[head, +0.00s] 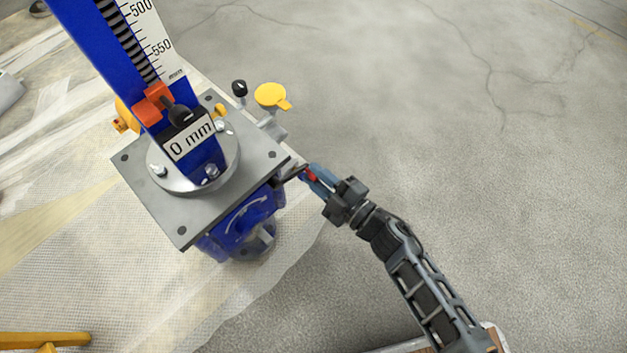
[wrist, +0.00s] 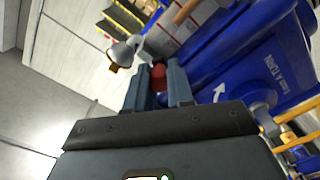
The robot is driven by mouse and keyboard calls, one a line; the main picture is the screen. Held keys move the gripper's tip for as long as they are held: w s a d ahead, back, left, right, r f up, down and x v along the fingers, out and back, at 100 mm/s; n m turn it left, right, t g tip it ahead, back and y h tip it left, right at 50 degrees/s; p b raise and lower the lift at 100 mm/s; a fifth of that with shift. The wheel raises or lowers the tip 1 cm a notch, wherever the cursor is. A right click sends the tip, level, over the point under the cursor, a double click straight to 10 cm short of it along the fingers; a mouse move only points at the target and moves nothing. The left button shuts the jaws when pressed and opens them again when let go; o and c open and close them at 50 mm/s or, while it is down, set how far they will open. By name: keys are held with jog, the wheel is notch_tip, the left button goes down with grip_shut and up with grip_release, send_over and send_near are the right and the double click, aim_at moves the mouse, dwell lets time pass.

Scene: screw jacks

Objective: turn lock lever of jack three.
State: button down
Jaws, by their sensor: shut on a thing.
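A blue screw jack (head: 240,215) with a grey square top plate (head: 145,190) stands at the left in the head view. Its blue body (wrist: 235,70) fills the right of the wrist view, with a white arrow and partly legible lettering. No jack number is readable. My gripper (head: 308,176) is at the right side of the jack, just below the plate's edge. Its fingers are shut on a red knob (wrist: 158,77), which I take to be the lock lever's end. The rest of the lever is mostly hidden by the fingers.
A blue column with a scale and a "0 mm" label (head: 192,141) rises from the plate. A yellow round cap (head: 271,95) and a black knob (head: 239,88) stand behind it. Open concrete floor (head: 480,150) lies to the right. A yellow bar (head: 45,339) is at lower left.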

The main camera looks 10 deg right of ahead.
jog(key=shift+w+d+r+n+p, duration=0.15)
jog(key=shift+r+n+p, duration=0.15)
jog(key=shift+r+n, duration=0.65)
jog(key=shift+d+r+n+p, duration=0.1)
jog(key=shift+r+n+p, duration=0.15)
jog(key=shift+r+n, duration=0.65)
jog(key=shift+f+n, duration=0.2)
jog(key=shift+n, duration=0.15)
jog(key=c, duration=1)
grip_release()
jog(key=shift+p+v, duration=0.7)
jog(key=shift+v, duration=3.2)
